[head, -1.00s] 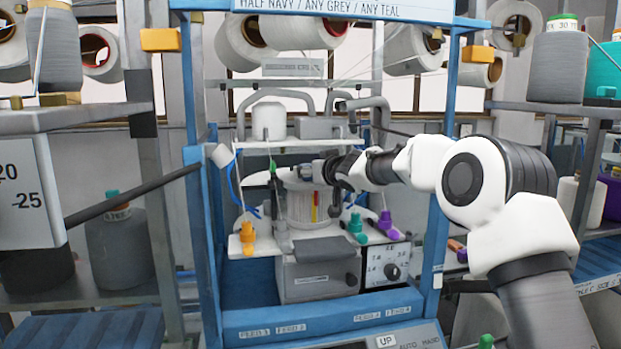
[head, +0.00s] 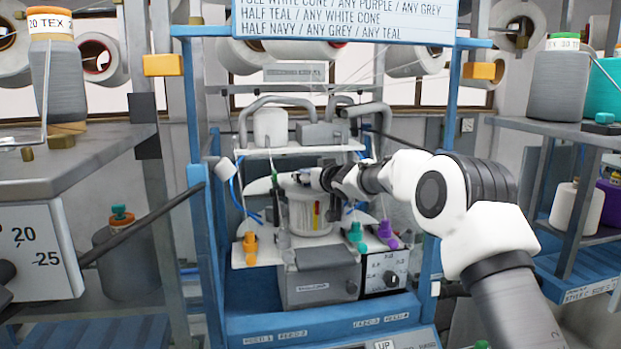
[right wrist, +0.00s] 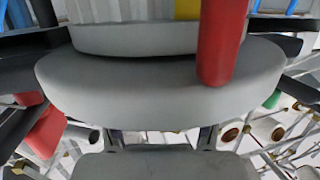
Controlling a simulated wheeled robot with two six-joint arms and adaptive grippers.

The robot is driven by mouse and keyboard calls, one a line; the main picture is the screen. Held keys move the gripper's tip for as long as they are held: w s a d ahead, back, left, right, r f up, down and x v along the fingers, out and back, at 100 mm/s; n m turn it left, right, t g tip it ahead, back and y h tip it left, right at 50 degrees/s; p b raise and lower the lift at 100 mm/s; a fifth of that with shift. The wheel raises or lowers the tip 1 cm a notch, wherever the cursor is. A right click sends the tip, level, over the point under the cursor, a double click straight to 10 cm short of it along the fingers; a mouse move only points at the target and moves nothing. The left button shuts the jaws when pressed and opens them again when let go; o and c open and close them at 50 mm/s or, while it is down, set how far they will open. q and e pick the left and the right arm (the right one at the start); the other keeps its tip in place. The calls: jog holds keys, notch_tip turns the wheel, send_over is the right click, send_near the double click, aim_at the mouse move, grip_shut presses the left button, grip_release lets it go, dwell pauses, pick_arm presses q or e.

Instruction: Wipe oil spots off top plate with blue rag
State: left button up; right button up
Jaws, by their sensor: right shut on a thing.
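The knitting machine's pale cylinder (head: 305,215), with a red and a yellow stripe, stands in the blue frame. Its top plate (head: 292,180) is at the cylinder's upper end, partly covered by my right gripper (head: 308,178). In the right wrist view a broad grey round rim (right wrist: 140,92) fills the middle, with a red upright piece (right wrist: 222,45) and a yellow piece (right wrist: 187,9) at it. The rim hides my fingertips there. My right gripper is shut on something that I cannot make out. No blue rag or oil spots can be made out. My left gripper is not in view.
Orange (head: 250,247), teal (head: 356,236) and purple (head: 386,233) pegs stand on the white shelf around the cylinder. Blue frame posts (head: 205,220) flank the machine. A dark bar (head: 150,222) slants in from the left. Yarn cones (head: 57,85) stand on side shelves.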

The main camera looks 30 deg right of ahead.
jog(key=shift+s+a+f+b, duration=0.15)
jog(key=shift+s+a+b, duration=0.05)
jog(key=shift+s+b, duration=0.6)
jog(key=shift+s+a+f+b, duration=0.2)
jog(key=shift+s+b, duration=0.35)
jog(key=shift+b, duration=0.4)
jog(key=shift+s+r, duration=0.15)
jog(key=shift+s, duration=0.05)
jog(key=shift+s+r, duration=0.1)
jog(key=shift+r, duration=0.2)
jog(key=w+p, duration=0.1)
jog(key=p, duration=0.1)
jog(key=w+p, duration=0.1)
jog(key=p, duration=0.1)
jog(key=w+p, duration=0.1)
jog(key=p, duration=0.2)
jog(key=shift+w+d+r, duration=0.25)
jog(key=shift+w+d, duration=0.05)
jog(key=shift+d, duration=0.1)
jog(key=shift+w+f, duration=0.1)
jog(key=shift+w, duration=0.1)
jog(key=shift+w+d+f, duration=0.1)
jog(key=shift+f, duration=0.1)
jog(key=shift+r, duration=0.1)
